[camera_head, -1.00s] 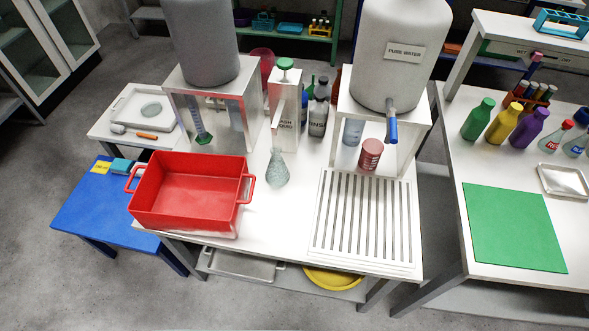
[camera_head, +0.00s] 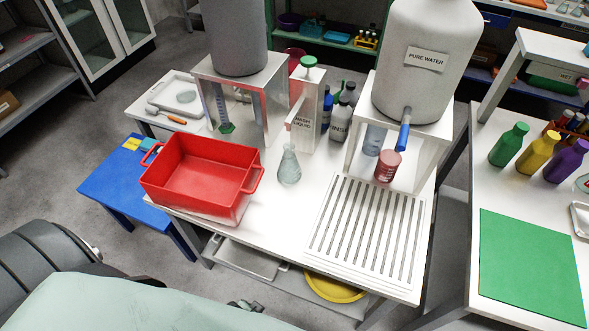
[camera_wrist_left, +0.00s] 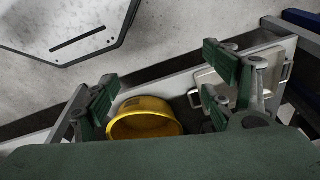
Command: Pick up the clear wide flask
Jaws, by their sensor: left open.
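A clear conical flask (camera_head: 289,167) with a wide base stands upright on the white table, between the red basin and the slotted drain board. My left arm comes in from the lower left in the head view, with part of the left gripper (camera_head: 245,306) low in front of the table. In the left wrist view the left gripper (camera_wrist_left: 163,78) has its green fingers spread wide with nothing between them. It is well apart from the flask, which is not in the wrist view. My right gripper is not in view.
The red basin (camera_head: 190,188) is left of the flask. A wash liquid dispenser (camera_head: 304,112) stands behind it, and the drain board (camera_head: 368,235) is to its right. A yellow bowl (camera_head: 334,287) sits on the lower shelf. The table in front of the flask is clear.

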